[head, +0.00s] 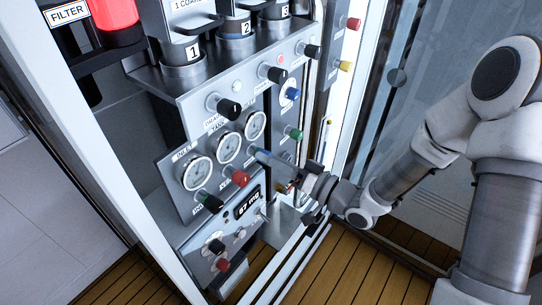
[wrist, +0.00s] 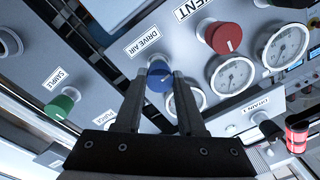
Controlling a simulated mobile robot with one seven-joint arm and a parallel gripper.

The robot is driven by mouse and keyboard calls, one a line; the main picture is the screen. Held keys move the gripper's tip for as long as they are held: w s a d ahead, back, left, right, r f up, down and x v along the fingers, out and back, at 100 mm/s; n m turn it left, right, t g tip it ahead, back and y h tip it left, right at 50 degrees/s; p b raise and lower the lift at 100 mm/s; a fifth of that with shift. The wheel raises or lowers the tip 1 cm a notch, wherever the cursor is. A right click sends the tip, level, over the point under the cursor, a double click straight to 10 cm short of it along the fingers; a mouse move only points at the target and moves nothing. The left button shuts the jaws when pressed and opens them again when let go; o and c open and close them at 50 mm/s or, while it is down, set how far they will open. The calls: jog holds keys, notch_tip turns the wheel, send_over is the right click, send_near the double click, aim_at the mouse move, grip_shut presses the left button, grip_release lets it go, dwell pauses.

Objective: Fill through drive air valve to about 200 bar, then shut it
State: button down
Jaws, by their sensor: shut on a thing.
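The blue drive air knob (wrist: 159,77) sits on the grey panel beside its "DRIVE AIR" label (wrist: 142,40) in the wrist view. My gripper (wrist: 157,88) has a finger on each side of this knob and is shut on it. In the head view my gripper (head: 264,157) reaches the panel from the right and largely covers the knob. Three round gauges (head: 228,149) stand in a row to its left. Their needles are too small to read surely. A dark digital display (head: 249,203) below seems to show 67; its unit is unclear.
A red knob (wrist: 223,37) by the "VENT" label and a green knob (wrist: 59,107) by "SAMPLE" flank the held knob. Black knobs (head: 230,108) and numbered cylinders (head: 184,72) sit above. The cabinet's white frame (head: 335,110) stands close to my arm.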

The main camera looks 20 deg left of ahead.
dwell(0.3)
jog(key=c, duration=0.5)
grip_release()
jog(key=v, duration=1.7)
jog(key=shift+s+d+f+p, duration=0.1)
jog(key=shift+d+f+p, duration=0.1)
jog(key=shift+p, duration=0.15)
